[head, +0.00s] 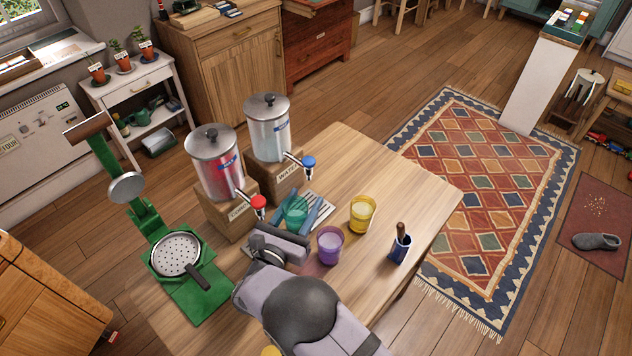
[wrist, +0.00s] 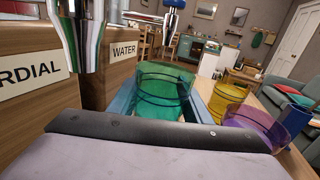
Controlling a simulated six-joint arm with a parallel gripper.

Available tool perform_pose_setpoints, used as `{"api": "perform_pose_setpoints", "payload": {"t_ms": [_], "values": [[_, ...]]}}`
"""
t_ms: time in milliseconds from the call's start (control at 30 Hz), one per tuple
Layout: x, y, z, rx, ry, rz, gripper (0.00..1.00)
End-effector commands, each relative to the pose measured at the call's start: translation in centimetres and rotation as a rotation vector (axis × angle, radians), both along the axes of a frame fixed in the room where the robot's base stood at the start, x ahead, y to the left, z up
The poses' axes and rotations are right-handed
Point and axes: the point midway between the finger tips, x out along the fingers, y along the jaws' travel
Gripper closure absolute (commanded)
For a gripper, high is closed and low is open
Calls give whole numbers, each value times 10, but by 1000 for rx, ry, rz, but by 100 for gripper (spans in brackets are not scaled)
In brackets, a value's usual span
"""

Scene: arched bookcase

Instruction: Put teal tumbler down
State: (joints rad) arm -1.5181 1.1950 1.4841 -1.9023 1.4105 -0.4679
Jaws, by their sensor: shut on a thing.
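The teal tumbler (head: 295,211) is clear and upright, between the two blue fingers of my gripper (head: 302,204). My gripper is shut on it. It is in front of the dispensers, at the slotted drip tray (head: 323,205); I cannot tell whether its base touches anything. In the wrist view the tumbler (wrist: 160,98) fills the space between the fingers, in front of the WATER box (wrist: 125,55). Its lower part is hidden by my gripper, and I cannot tell whether it holds liquid.
A yellow tumbler (head: 362,213) and a purple tumbler (head: 330,246) stand to the right. A blue cup (head: 400,248) holding a brown-handled item is farther right. The red-tapped CORDIAL dispenser (head: 216,170) and blue-tapped WATER dispenser (head: 268,130) stand behind. The table's right end (head: 425,190) is clear.

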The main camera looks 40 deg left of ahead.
Motion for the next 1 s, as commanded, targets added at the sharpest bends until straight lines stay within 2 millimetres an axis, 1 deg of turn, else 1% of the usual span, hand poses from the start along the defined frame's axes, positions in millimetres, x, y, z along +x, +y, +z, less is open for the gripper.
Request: {"api": "perform_pose_setpoints", "payload": {"t_ms": [33,100,200,300,567,667,833,900,1000], "values": [[11,2,2,0,-1,-4,87],[22,6,1,0,-1,-3,87],[33,10,1,0,-1,-1,87],[39,13,1,1,-1,-1,87],[44,14,0,-1,-1,0,87],[55,17,1,1,-2,-2,87],[79,25,2,2,-2,-3,87],[76,25,-7,-3,-1,1,87],[76,25,-13,-1,-1,1,87]]}}
